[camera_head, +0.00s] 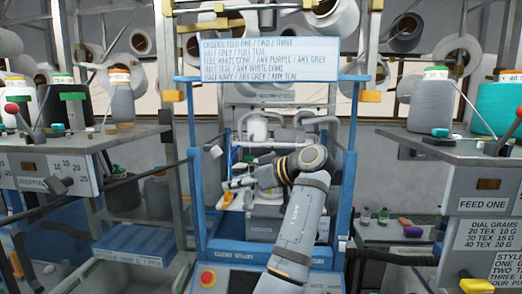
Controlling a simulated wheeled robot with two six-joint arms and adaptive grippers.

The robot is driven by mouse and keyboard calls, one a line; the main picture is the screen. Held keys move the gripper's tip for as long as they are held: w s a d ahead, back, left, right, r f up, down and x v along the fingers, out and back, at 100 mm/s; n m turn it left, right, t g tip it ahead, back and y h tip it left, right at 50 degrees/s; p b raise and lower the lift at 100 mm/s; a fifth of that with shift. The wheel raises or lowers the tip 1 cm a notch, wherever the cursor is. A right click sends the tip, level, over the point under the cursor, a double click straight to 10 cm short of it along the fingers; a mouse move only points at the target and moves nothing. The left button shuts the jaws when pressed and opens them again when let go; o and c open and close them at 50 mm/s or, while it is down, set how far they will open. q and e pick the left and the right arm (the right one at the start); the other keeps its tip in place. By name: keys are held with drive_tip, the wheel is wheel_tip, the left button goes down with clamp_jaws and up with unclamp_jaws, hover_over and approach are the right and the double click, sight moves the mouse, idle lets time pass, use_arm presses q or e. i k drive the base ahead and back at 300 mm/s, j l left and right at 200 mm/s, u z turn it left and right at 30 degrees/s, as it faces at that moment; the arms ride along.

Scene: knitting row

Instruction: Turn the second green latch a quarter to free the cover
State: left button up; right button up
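My arm rises from the bottom middle and bends left inside the blue-framed machine (182,165). Grey housing with white fittings (257,130) shows behind the arm. I cannot make out the green latches or the cover for certain; the arm hides part of the machine's interior. Small green pieces show on the left bench (57,127) and right bench (440,132).
The machine's blue side posts stand close on both sides of the arm. A red button (207,278) is on its lower front. Benches with yarn cones, such as a teal one (497,108), flank it. A sign (270,57) hangs above.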

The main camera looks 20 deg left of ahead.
sight(250, 158)
drive_tip(key=i, duration=1.1)
